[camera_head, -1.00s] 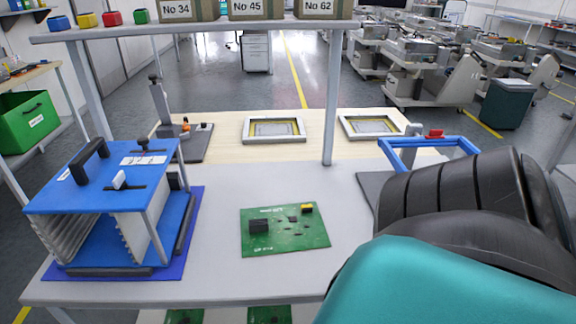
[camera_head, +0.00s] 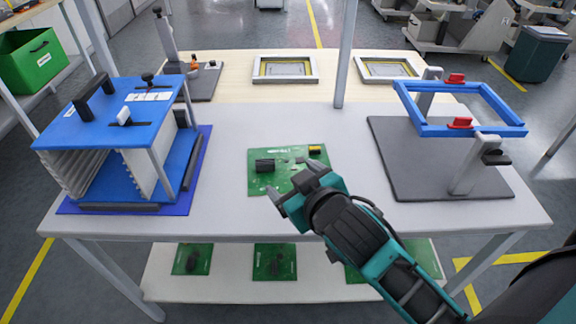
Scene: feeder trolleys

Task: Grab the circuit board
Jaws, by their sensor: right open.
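The green circuit board (camera_head: 262,181) lies flat on the grey table top near its front middle. It bears a black block at its left and a yellow part at its upper right. My right gripper (camera_head: 291,177) comes in from the lower right and is open over the board, with its fingers pointing up and left. The gripper covers the board's lower right part. I cannot tell whether the fingers touch the board. My left gripper is not in view.
A blue rack (camera_head: 98,131) stands at the left of the table (camera_head: 225,215). A blue frame fixture (camera_head: 412,116) on a grey base stands at the right. Two framed panels (camera_head: 284,82) lie behind. Several boards (camera_head: 192,260) lie on the lower shelf.

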